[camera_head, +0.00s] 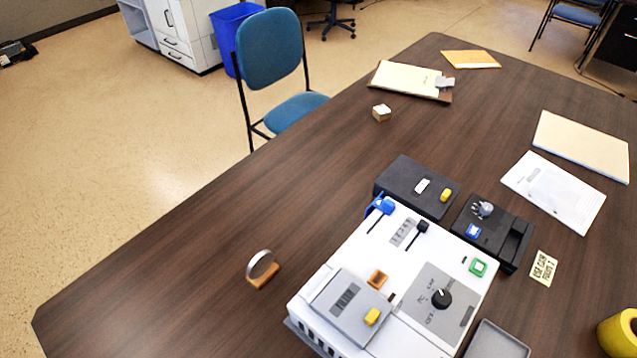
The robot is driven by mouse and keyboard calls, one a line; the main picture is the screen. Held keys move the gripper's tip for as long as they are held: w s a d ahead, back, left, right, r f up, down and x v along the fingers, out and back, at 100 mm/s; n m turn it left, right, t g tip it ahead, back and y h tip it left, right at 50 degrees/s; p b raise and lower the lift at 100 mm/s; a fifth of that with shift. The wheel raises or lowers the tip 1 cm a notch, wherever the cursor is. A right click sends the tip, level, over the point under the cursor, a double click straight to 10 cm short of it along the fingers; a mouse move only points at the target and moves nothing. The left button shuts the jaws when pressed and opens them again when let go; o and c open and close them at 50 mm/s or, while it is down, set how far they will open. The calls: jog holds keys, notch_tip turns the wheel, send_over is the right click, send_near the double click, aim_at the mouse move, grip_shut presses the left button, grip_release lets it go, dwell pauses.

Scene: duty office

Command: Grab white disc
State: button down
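A white disc (260,263) with a darker rim stands upright, slightly tilted, on a small orange-brown wooden stand (263,278). It sits on the brown table left of the white control box. The disc and stand seem to touch. My gripper is not visible in this view.
A white control box (335,277) with levers, buttons and a dial stands right of the disc. Black boxes (400,178) adjoin it behind. A blue chair (270,50) stands beyond the table edge. Table around the disc is clear.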

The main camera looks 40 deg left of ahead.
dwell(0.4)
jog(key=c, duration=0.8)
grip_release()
